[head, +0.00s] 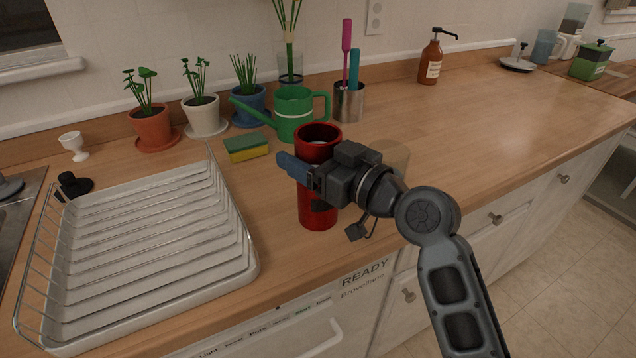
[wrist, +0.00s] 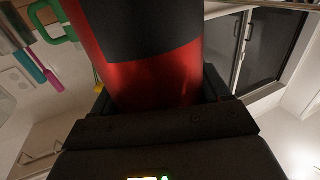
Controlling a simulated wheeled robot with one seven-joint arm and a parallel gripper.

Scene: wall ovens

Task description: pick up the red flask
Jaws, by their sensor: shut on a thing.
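The red flask (head: 318,208) is an upright, open-topped cylinder near the counter's front edge in the head view. My gripper (head: 308,174) reaches it from the right and is shut around its middle. In the wrist view the flask (wrist: 155,82) fills the space between the fingers, red with a dark panel. Part of its side is hidden behind my gripper in the head view. I cannot tell whether its base touches the counter.
A white dish rack (head: 150,299) stands left of the flask. A green watering can (head: 294,118), a sponge (head: 246,148) and a metal cup (head: 348,104) with brushes stand behind. A clear glass (head: 394,157) is partly hidden behind my gripper. The counter (head: 480,120) is free to the right.

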